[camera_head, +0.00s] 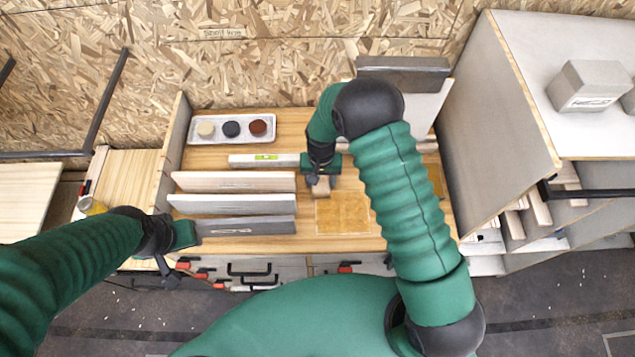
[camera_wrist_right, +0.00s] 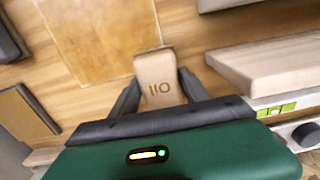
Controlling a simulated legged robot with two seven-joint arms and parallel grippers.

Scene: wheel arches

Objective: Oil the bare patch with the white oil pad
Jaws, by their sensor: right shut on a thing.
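My right gripper (camera_head: 318,180) is shut on a pale wooden block (camera_wrist_right: 158,78) marked with letters that read OIL upside down. The block (camera_head: 321,188) is over the bench, just behind a square amber patch (camera_head: 343,213) with a pale outline. In the right wrist view the patch (camera_wrist_right: 100,35) lies beyond the block, whose end overlaps its near edge. Whether the block touches the bench, and what its underside looks like, I cannot tell. My left gripper (camera_head: 172,250) is at the bench's front left corner; its fingers are too unclear to read.
A pale tray (camera_head: 232,127) with cream, dark and brown round pieces stands at the back left. Several upright boards (camera_head: 235,204) and a level (camera_head: 264,160) lie left of the right gripper. A grey cabinet (camera_head: 490,130) bounds the right side.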

